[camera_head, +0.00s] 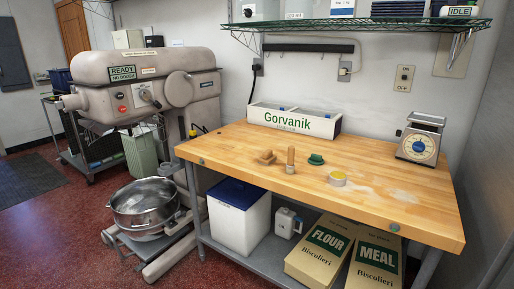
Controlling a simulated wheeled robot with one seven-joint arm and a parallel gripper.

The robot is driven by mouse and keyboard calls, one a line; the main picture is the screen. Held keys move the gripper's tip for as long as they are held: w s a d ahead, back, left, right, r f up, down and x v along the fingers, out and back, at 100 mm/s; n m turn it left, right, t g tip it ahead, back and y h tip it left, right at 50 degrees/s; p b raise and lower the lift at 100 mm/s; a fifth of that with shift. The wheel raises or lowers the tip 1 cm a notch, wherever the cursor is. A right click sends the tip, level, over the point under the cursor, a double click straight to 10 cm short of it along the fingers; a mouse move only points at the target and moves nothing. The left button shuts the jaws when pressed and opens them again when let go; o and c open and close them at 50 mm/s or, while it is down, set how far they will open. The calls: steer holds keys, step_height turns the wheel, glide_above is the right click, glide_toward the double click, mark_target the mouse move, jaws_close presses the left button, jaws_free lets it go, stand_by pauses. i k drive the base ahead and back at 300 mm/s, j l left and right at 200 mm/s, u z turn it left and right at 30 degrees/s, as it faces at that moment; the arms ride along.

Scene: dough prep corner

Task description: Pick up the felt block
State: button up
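Several small things lie on the wooden tabletop (235,148) near its middle. They are a low brown block-like piece (266,158), an upright tan wooden cylinder (290,160), a small dark green round piece (316,159) and a short round piece with a yellow top (337,179). They are too small for me to tell which one is the felt block. My gripper is not in view.
A white box marked Gorvanik (294,121) stands at the table's back, and a scale (421,140) at the right. A large mixer (145,85) and metal bowl (144,207) stand left. A wire shelf (360,24) hangs above. The table's front left is clear.

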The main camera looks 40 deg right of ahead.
mark_target(268, 157)
steer(key=i+j+z, duration=0.1)
steer(key=i+z, duration=0.3)
steer(key=i+j+z, duration=0.25)
steer(key=i+z, duration=0.15)
steer(key=i, duration=0.15)
steer(key=i+j+z, duration=0.8)
steer(key=j, duration=0.1)
